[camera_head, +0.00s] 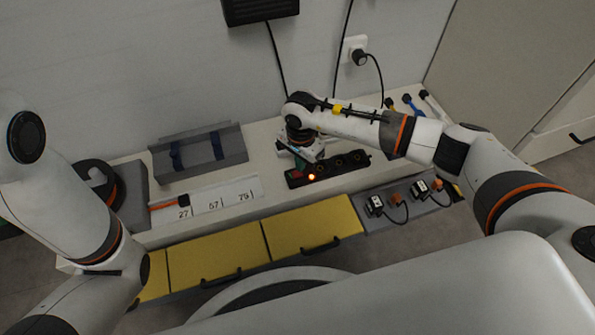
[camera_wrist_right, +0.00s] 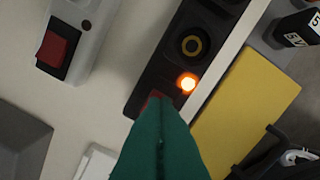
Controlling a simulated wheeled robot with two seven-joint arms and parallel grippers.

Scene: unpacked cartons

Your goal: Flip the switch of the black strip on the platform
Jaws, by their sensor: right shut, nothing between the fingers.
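The black strip (camera_head: 345,162) lies on the white platform (camera_head: 262,160), and its round sockets show in the right wrist view (camera_wrist_right: 205,22). An orange light (camera_wrist_right: 187,83) glows on it, beside the red switch (camera_wrist_right: 153,101) at its end. My right gripper (camera_wrist_right: 160,108) has its green fingers shut and empty, with the tips over the red switch and covering part of it. I cannot tell whether the tips touch it. In the head view my right gripper (camera_head: 301,162) is at the strip's left end. My left gripper is not in view.
A white strip with a red switch (camera_wrist_right: 58,48) lies beside the black one. Yellow drawer fronts (camera_head: 310,228) run along the front. A grey tray (camera_head: 200,152), a numbered white panel (camera_head: 215,198) and black plugs (camera_head: 376,205) are nearby. The wall is behind.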

